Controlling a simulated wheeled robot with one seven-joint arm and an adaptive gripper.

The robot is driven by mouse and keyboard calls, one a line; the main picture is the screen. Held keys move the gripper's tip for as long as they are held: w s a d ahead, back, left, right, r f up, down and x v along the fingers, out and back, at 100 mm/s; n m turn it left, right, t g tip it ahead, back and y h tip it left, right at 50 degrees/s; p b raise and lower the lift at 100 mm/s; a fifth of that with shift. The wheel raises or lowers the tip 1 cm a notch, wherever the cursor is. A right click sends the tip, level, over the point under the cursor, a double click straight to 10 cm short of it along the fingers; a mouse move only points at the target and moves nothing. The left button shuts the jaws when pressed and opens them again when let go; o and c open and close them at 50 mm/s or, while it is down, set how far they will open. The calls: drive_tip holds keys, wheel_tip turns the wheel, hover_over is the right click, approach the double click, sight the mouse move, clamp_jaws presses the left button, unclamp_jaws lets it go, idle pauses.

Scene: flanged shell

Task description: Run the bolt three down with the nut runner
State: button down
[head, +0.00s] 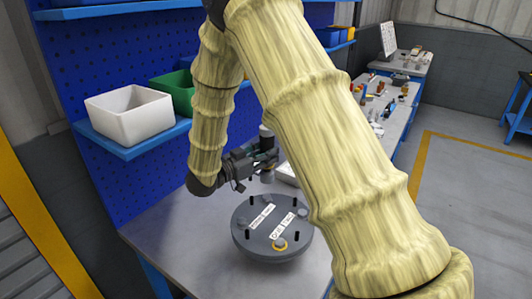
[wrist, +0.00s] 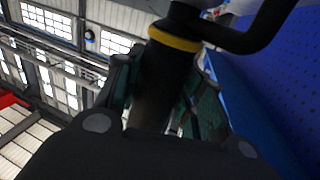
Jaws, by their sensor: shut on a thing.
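My gripper (head: 264,158) is above the bench, behind the round flange. It is shut on the nut runner, a dark cylinder with a yellow band, which fills the middle of the wrist view (wrist: 160,85) between the two fingers. The flanged shell (head: 262,252) is a dark grey disc on the bench with several bolt heads, black pins and white labels on top. The label writing is too small to read. The tool is apart from the flange.
A white bin (head: 130,115) and a green bin (head: 177,90) stand on a blue shelf against the blue pegboard (head: 85,60). My arm covers the bench's right part. Bare bench (head: 170,222) lies left of the flange. Small items crowd a farther bench (head: 392,108).

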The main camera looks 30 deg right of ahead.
sight(262, 175)
drive_tip(key=shift+s+a+f, duration=0.1)
drive_tip(key=shift+f, duration=0.1)
drive_tip(key=shift+f+b, duration=1.25)
drive_tip(key=shift+f, duration=1)
drive_tip(key=shift+f+b, duration=0.35)
drive_tip(key=shift+f, duration=1.05)
idle(0.8)
